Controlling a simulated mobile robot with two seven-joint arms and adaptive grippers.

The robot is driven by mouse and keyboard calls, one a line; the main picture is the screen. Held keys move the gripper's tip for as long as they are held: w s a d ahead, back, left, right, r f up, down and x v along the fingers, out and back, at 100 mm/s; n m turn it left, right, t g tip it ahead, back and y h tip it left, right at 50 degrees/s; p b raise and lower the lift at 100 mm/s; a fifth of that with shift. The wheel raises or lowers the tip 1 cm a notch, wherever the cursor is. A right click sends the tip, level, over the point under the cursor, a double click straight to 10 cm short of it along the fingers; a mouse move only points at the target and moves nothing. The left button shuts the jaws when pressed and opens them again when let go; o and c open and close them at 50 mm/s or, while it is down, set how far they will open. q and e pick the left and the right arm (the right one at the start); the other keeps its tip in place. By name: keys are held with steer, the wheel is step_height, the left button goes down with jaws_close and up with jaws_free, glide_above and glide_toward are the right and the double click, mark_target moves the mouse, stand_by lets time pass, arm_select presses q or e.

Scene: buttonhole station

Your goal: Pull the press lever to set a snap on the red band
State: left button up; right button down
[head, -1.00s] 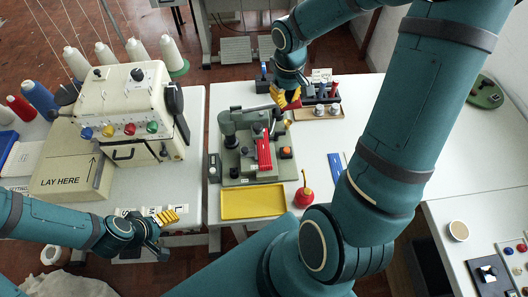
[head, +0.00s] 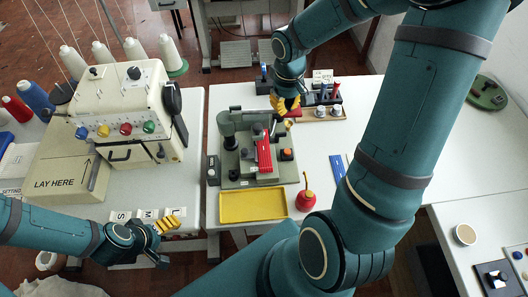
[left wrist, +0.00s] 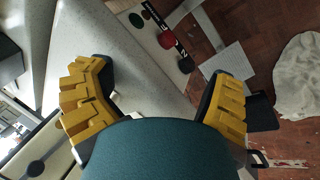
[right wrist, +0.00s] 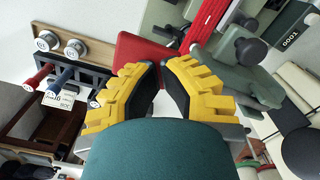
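The grey-green snap press (head: 240,168) stands on the white table, with the red band (head: 264,155) lying over it. The press lever (head: 254,112) runs along its top towards my right gripper (head: 285,105). In the right wrist view my right gripper (right wrist: 163,66) has its fingertips close together. I cannot tell whether the lever is between them. The red band shows at the top there (right wrist: 208,22). My left gripper (head: 172,224) is open and empty by the front edge of the left table; its fingers are wide apart in the left wrist view (left wrist: 158,72).
A dark red thing (right wrist: 138,50) sits behind the right fingertips. A tool rack (head: 333,92) stands behind. The sewing machine (head: 125,110) is at left.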

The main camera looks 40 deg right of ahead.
step_height(320, 180, up, 3)
steer(key=shift+f+p, duration=0.2)
steer(key=shift+p, duration=0.75)
step_height(320, 180, up, 3)
steer(key=shift+p, duration=1.15)
step_height(320, 180, up, 7)
steer(key=p, duration=0.5)
